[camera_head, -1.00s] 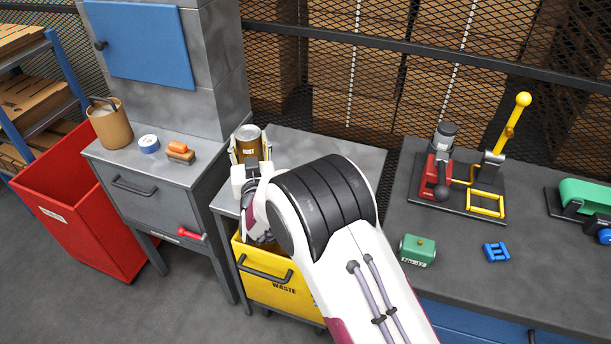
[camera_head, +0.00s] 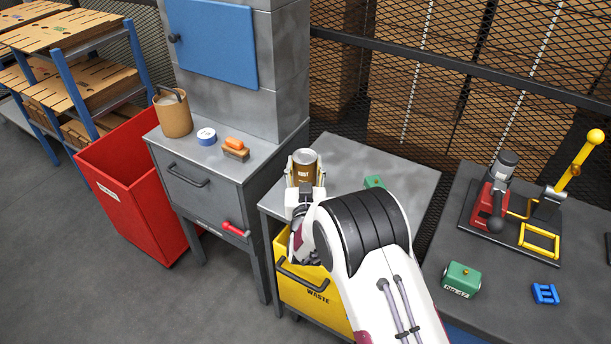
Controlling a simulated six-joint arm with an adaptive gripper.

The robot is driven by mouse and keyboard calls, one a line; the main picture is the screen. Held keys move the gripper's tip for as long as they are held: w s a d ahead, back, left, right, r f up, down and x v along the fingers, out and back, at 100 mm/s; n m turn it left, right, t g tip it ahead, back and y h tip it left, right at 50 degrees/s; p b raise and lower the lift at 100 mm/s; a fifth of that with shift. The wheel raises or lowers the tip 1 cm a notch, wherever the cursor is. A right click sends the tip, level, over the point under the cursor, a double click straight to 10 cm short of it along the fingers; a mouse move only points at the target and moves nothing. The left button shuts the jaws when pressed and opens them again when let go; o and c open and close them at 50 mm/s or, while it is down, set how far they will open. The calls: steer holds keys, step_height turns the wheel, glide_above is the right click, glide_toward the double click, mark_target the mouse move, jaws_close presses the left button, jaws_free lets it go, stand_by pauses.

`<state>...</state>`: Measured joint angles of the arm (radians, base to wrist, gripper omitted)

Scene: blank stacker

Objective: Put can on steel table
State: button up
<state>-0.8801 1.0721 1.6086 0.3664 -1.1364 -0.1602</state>
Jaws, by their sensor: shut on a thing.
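The can (camera_head: 304,170) is brown with a silver top and a dark label, and it stands upright in my gripper (camera_head: 305,184). My gripper is shut on it, with a finger on either side. In the picture they overlap the left edge of a grey metal-topped table (camera_head: 395,160) above a yellow waste bin. I cannot tell whether the can's base touches that top, as my gripper hides it. Another grey metal table with a drawer (camera_head: 195,157) stands to the left. The frames do not show for sure which one is the steel table.
The left table holds a tan pail (camera_head: 173,116), a blue-and-white tape roll (camera_head: 206,136) and an orange-topped brush (camera_head: 235,149). A small green object (camera_head: 374,182) is on the middle table, partly behind my arm. The yellow waste bin (camera_head: 312,298) sits below. A dark bench (camera_head: 495,275) holds tools at right.

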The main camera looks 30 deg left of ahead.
mark_target(305, 179)
stand_by(0.3)
steer(key=shift+f, duration=1.8)
steer(key=shift+f, duration=0.15)
steer(key=o, duration=1.4)
steer(key=shift+c, duration=0.2)
steer(key=v, duration=1.2)
